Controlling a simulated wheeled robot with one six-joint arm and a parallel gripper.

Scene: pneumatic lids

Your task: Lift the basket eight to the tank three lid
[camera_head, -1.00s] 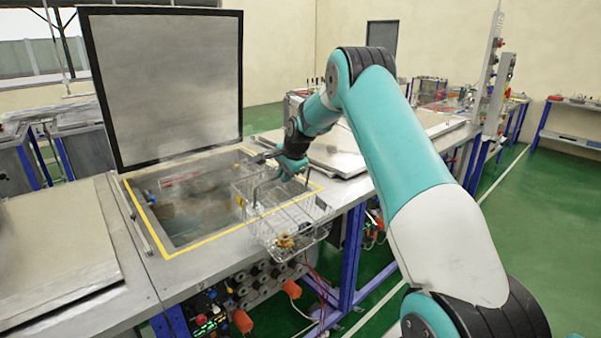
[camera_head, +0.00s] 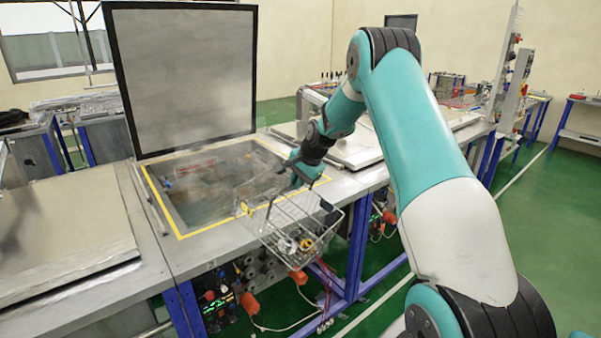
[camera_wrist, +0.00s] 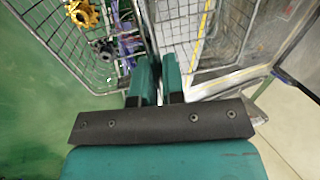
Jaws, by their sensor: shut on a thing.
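A wire basket (camera_head: 292,236) hangs from my gripper (camera_head: 300,172), in front of and partly over the near right edge of an open tank (camera_head: 180,222). Its handle runs up to the jaws, which are shut on it. The basket is tilted in the picture and holds small parts, one of them yellow. In the wrist view the basket (camera_wrist: 62,42) shows at the upper left, with a yellow gear-like part and darker parts inside. The tank's lid (camera_head: 183,80) stands upright behind the opening. I cannot read any numbers on basket or tank.
A closed flat lid (camera_head: 62,238) lies on the bench to the left, and another (camera_head: 352,150) to the right behind my arm. Cables and orange knobs (camera_head: 249,305) sit under the front edge. Green floor (camera_head: 530,235) is clear at the right.

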